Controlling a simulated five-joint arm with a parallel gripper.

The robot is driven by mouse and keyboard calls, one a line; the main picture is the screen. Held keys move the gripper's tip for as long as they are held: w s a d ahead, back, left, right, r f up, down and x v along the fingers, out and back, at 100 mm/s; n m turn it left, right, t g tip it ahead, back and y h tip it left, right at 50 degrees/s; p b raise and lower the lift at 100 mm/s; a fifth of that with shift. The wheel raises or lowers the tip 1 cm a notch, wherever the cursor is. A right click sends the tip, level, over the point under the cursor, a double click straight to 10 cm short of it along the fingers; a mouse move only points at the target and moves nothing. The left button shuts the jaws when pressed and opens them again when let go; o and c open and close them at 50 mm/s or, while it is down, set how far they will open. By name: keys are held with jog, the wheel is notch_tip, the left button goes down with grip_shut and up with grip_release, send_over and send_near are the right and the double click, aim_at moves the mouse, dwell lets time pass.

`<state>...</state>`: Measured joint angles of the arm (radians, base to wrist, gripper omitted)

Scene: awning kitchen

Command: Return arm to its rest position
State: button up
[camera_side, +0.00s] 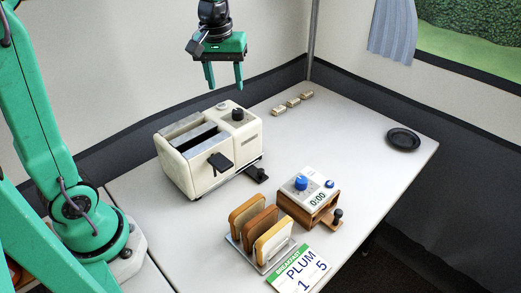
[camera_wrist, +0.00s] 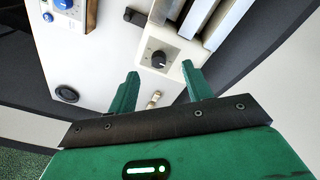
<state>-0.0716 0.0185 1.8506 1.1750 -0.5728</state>
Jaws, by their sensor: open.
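My gripper (camera_side: 224,76) is green with two fingers pointing down. It is open and empty, in the air above the back of the table, higher than the toaster. In the wrist view my gripper (camera_wrist: 160,85) shows its two fingers spread apart with nothing between them in its grasp. The cream toaster (camera_side: 200,150) stands on the table below and to the left of the gripper. In the wrist view the toaster (camera_wrist: 168,60) shows its dark knob and slots beyond the fingertips.
A rack holds bread slices (camera_side: 262,228) at the front. Beside it are a wooden timer box (camera_side: 310,195) with a blue knob and a card (camera_side: 299,270) reading PLUM. A black plate (camera_side: 403,139) lies at right. Small beige blocks (camera_side: 293,102) lie at the back. The table's right middle is clear.

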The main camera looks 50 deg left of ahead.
jog(key=s+d+m+t, duration=0.2)
jog(key=s+m+t, duration=0.2)
jog(key=s, duration=1.2)
jog(key=shift+s+d+f+m, duration=0.15)
jog(key=shift+d+f+m, duration=0.25)
jog(key=shift+m, duration=1.3)
